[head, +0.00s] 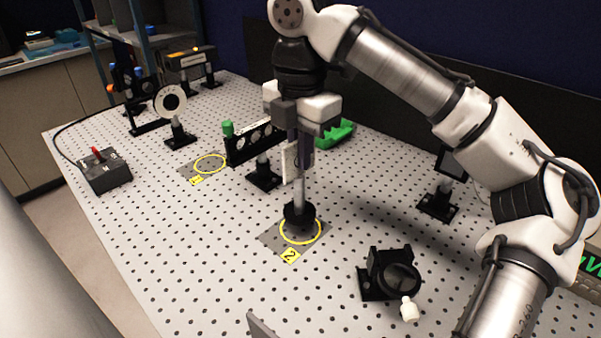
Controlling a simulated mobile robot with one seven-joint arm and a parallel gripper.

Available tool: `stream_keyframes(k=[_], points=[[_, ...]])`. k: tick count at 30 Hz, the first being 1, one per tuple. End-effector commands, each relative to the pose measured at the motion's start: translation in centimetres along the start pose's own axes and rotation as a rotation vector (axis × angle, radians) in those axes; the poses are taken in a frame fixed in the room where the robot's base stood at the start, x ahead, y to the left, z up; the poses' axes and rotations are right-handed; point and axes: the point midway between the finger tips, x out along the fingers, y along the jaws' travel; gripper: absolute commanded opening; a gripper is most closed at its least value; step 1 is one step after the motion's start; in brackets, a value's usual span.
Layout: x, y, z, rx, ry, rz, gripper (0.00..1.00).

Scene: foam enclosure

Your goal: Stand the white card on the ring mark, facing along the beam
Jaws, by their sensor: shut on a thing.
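The white card (289,163) is upright and seen at a steep angle, partly hidden by my gripper's finger and the post. Its metal post (300,190) goes down to a round black base (299,214). My gripper (299,138) points down from above and is shut on the white card's mount; the exact grip is partly hidden. The base is over the far part of the yellow ring mark (318,239) on a grey plate labelled 2. I cannot tell whether the base touches the plate.
Another yellow ring mark (197,171) lies empty at left. A black holder (244,151) with several round optics stands behind the card. A black lens mount (390,277) stands at front right, another mount (438,196) at right. A switch box (106,173) is at far left.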

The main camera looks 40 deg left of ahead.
Motion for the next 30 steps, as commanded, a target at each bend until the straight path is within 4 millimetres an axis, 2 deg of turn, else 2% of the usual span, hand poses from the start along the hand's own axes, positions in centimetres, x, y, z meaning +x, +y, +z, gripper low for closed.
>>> stream_keyframes(k=[9,21,22,26,30], points=[[3.6,0.0,-0.1,-0.003,0.003,0.001,0.0],[4.2,0.0,0.0,-0.001,0.002,0.001,0.0],[4.2,0.0,0.0,-0.001,0.001,0.0,0.08],[4.2,0.0,0.0,-0.001,0.001,0.0,0.25],[4.2,0.0,0.0,-0.001,0.001,0.0,0.27]])
